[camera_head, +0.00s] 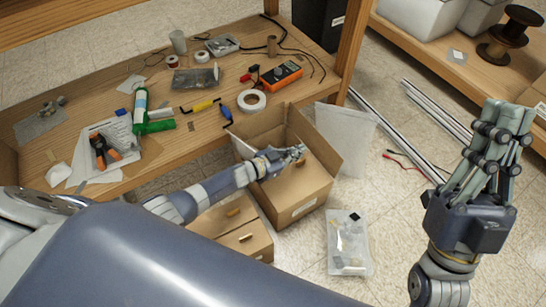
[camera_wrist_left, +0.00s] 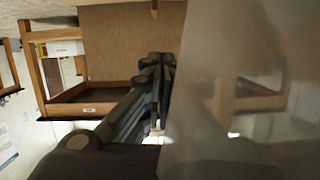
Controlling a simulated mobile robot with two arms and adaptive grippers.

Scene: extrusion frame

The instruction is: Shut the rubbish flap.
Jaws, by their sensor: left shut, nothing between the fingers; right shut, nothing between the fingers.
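I cannot make out with certainty a rubbish flap in either view. My left gripper (camera_head: 295,153) is shut and empty. In the head view it overlaps the open cardboard box (camera_head: 297,205) on the floor; I cannot tell its height above it. In the left wrist view the left gripper's closed fingers (camera_wrist_left: 155,72) are dark, in front of a brown panel (camera_wrist_left: 125,40). A large grey, blurred surface (camera_wrist_left: 235,90) fills the right of that view, very close. My right gripper (camera_head: 508,118) is shut and empty, raised at the right, fingers upward.
A wooden workbench (camera_head: 90,85) holds tools, tape rolls and an orange meter (camera_head: 282,74). A black box (camera_head: 318,22) stands behind the bench.

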